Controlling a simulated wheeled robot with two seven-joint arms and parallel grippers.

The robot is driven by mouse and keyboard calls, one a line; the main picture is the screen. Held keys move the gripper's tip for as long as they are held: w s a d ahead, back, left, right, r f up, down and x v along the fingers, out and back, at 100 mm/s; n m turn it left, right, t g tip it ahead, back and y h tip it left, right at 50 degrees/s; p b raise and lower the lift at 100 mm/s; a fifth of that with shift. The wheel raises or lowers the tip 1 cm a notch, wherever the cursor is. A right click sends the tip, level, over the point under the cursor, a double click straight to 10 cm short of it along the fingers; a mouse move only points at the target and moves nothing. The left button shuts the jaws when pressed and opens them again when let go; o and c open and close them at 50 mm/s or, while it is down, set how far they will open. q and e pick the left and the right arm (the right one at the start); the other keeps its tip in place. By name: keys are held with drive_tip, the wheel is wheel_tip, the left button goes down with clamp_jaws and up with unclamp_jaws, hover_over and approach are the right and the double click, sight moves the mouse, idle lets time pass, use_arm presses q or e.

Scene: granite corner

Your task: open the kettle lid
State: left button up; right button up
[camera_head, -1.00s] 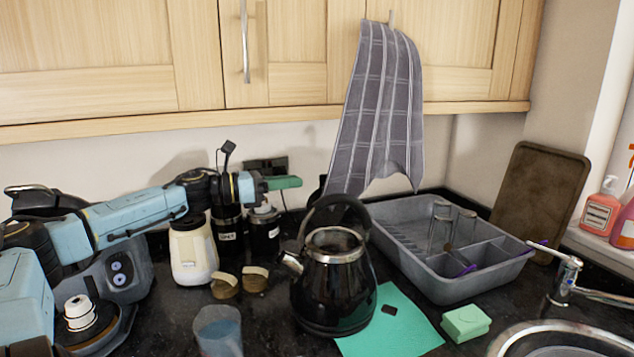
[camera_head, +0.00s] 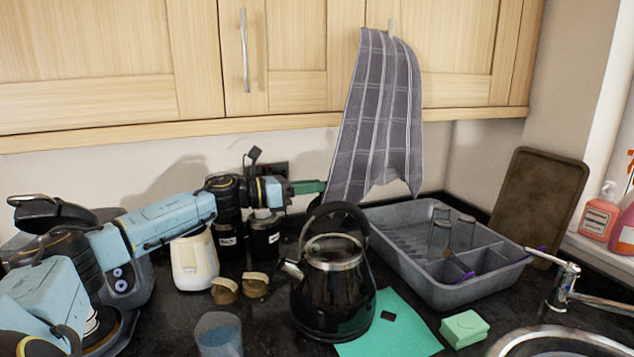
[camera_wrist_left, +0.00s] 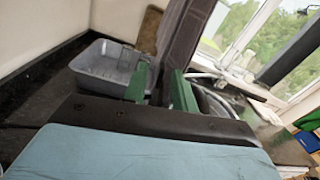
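The black kettle (camera_head: 334,295) stands upright on the dark counter, its handle arching over the top and its spout to the left. A steel rim surrounds the round lid area (camera_head: 334,249); I cannot tell whether the lid is shut. My left gripper (camera_head: 316,187) is behind and above the kettle, near the towel and apart from the lid. Its green fingers look nearly edge-on there. In the left wrist view the fingers (camera_wrist_left: 160,88) stand apart with a gap between them, and the kettle is not seen. My right gripper is in neither view.
A checked grey towel (camera_head: 380,110) hangs just right of my left gripper. A grey dish rack (camera_head: 430,285) stands right of the kettle. A cream jug (camera_head: 195,260), dark canisters (camera_head: 264,238) and a blue cup (camera_head: 218,335) are left. A green sponge (camera_head: 464,328) lies at front right.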

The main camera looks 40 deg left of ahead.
use_arm(q)
drive_tip(key=shift+w+d, duration=0.4)
drive_tip(key=shift+w, duration=0.2)
clamp_jaws()
